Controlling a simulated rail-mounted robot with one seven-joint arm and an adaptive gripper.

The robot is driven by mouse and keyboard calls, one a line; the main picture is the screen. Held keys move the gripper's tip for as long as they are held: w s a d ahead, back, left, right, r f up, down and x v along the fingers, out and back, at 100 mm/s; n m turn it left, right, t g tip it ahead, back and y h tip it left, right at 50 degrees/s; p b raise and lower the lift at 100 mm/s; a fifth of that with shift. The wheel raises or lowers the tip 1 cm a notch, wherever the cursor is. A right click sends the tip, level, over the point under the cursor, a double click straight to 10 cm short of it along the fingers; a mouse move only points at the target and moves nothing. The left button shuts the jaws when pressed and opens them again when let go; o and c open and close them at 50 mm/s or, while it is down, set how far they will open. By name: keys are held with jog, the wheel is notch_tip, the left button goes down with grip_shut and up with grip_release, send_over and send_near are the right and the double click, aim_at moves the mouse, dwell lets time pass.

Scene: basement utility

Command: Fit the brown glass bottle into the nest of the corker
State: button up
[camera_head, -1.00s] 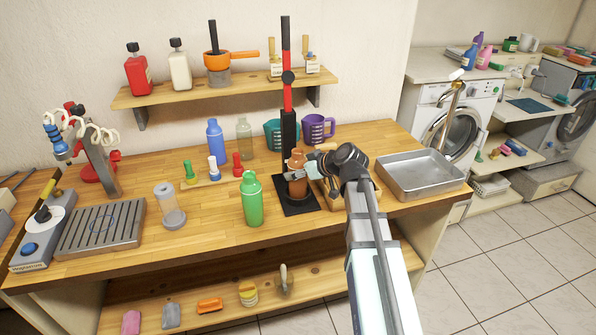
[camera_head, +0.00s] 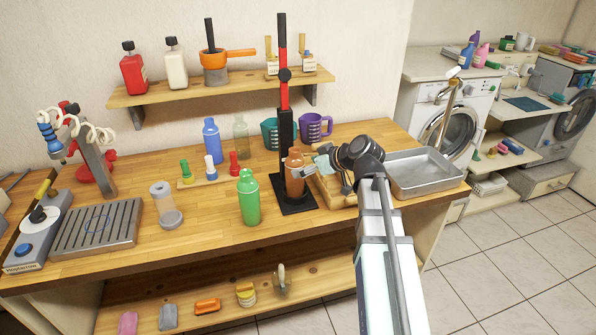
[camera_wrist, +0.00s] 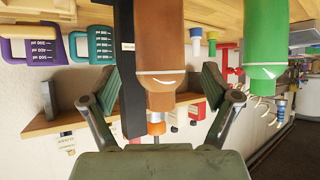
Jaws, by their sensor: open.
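The brown glass bottle (camera_head: 294,176) stands upright on the black base (camera_head: 299,208) of the corker, in front of its post. The corker's red and black lever (camera_head: 283,60) rises above. I cannot make out the nest around the bottle's foot or tell how fully the bottle sits in it. My gripper (camera_head: 311,172) is open, just right of the bottle. In the wrist view, which is upside down, the bottle (camera_wrist: 160,45) shows beyond and between the spread fingers (camera_wrist: 161,88), with gaps on both sides.
A green bottle (camera_head: 248,200) stands close left of the corker. A wooden crate (camera_head: 336,192) is close on the right, beside a metal tray (camera_head: 425,174). Purple (camera_head: 313,128) and teal (camera_head: 270,134) jugs stand behind.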

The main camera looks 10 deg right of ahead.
jog(key=v, duration=0.6)
jog(key=shift+b, duration=0.45)
jog(key=shift+s+d+r, duration=0.1)
jog(key=shift+s, duration=0.05)
